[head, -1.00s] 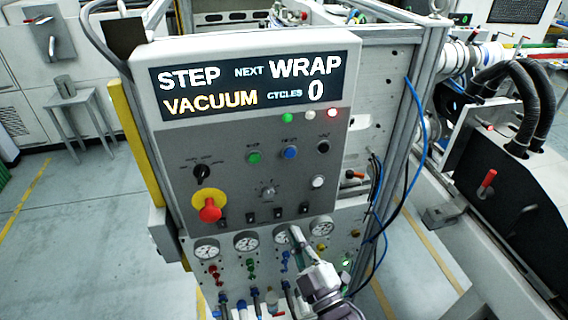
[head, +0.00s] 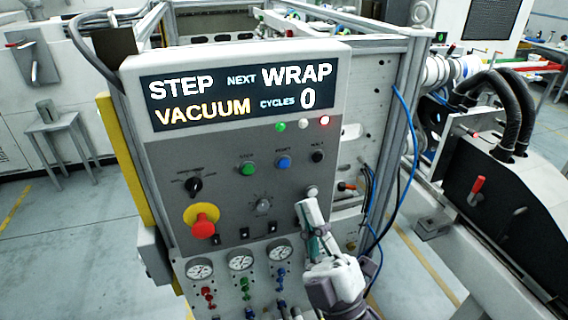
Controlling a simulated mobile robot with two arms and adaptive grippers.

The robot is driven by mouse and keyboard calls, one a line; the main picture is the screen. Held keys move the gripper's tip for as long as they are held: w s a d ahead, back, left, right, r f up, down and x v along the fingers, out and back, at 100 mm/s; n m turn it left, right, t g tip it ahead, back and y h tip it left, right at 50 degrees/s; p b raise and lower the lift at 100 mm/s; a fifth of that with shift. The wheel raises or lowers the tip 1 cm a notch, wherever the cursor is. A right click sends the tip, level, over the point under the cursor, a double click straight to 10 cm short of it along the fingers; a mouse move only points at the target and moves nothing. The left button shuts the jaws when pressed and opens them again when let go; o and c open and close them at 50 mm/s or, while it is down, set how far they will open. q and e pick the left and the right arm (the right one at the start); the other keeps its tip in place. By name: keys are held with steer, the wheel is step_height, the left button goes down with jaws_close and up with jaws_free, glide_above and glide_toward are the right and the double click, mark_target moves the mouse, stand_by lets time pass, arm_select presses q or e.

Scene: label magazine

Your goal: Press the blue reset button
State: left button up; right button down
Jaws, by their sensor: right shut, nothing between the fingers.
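The blue reset button (head: 284,162) sits on the grey control panel (head: 215,175), between a green button (head: 247,169) and a black button (head: 317,156). It is in full view with nothing over it. My right gripper (head: 306,205) is shut and empty, in front of the panel's lower right part. Its tip is below and a little right of the blue button, just under a white button (head: 312,191). I cannot tell whether the tip touches the panel. My left gripper is not in view.
The display (head: 240,95) reads STEP VACUUM, NEXT WRAP, CYCLES 0. A red emergency knob (head: 203,229) on yellow, a black selector (head: 194,185) and a dial (head: 263,206) are left of my gripper. Gauges (head: 240,259) line the bottom. Blue hoses (head: 400,200) hang at the right.

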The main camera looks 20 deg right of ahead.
steer(key=shift+w+a, duration=0.15)
steer(key=shift+w, duration=4.25)
steer(key=shift+w, duration=0.45)
steer(key=shift+w, duration=0.35)
steer(key=shift+s, duration=0.8)
steer(key=shift+s+f, duration=0.1)
steer(key=shift+s, duration=2.4)
